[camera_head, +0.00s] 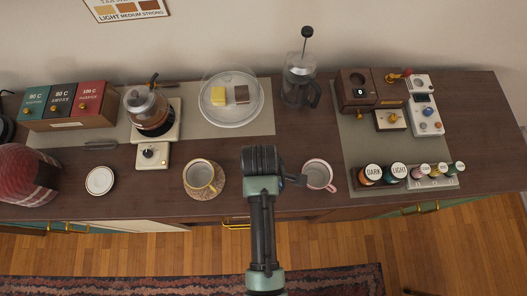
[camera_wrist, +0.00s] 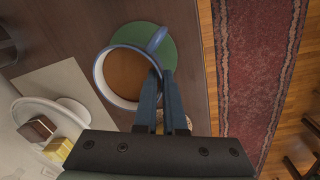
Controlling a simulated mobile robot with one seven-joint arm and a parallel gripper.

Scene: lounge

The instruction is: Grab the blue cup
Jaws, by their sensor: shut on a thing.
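The fingertips hide part of the rim there.
A pink-handled cup (camera_head: 318,175) stands close right of my gripper. A glass plate (camera_head: 231,116) with cakes, a French press (camera_head: 299,82) and labelled jars (camera_head: 371,174) stand on the dark counter (camera_head: 300,134).

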